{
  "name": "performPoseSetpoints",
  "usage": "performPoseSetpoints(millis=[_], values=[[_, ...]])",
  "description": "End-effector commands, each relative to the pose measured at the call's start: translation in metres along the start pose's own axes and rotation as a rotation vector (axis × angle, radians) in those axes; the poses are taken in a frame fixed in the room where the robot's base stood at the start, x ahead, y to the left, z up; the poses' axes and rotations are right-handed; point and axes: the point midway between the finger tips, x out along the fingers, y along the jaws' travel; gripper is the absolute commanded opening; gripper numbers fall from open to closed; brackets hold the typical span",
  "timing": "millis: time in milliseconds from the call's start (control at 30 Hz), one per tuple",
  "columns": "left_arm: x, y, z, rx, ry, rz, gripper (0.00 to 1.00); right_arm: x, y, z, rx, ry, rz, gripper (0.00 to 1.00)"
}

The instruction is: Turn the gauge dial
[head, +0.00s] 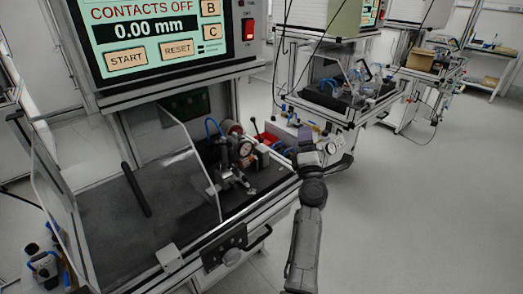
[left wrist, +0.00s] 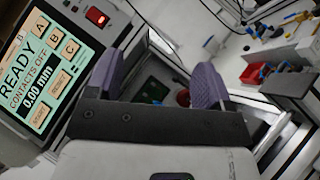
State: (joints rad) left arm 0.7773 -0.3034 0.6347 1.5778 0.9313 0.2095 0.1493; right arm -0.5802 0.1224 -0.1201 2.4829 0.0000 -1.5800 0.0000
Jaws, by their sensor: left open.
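A red round part (left wrist: 183,97) shows beyond the right finger. I cannot make out the dial face in that view. My right gripper is not in view.
The station's screen (head: 150,29) reads CONTACTS OFF and 0.00 mm; in the left wrist view it also reads READY. A clear guard panel (head: 185,160) stands to the left of the fixture. A red bin (left wrist: 262,75) lies to the right. The floor on the right is free.

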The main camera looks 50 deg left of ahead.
Motion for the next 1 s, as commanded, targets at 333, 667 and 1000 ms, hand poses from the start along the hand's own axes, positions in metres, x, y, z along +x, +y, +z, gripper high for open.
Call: performPoseSetpoints(millis=[333, 667, 1000], values=[[-0.036, -0.028, -0.088, -0.219, 0.634, -0.013, 0.74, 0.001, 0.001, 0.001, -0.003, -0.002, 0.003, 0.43], [-0.057, -0.028, -0.117, -0.257, 0.851, 0.03, 0.74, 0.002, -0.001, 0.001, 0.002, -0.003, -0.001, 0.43], [-0.021, -0.032, -0.156, -0.265, 0.847, 0.038, 0.74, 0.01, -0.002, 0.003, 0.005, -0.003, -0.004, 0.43]])
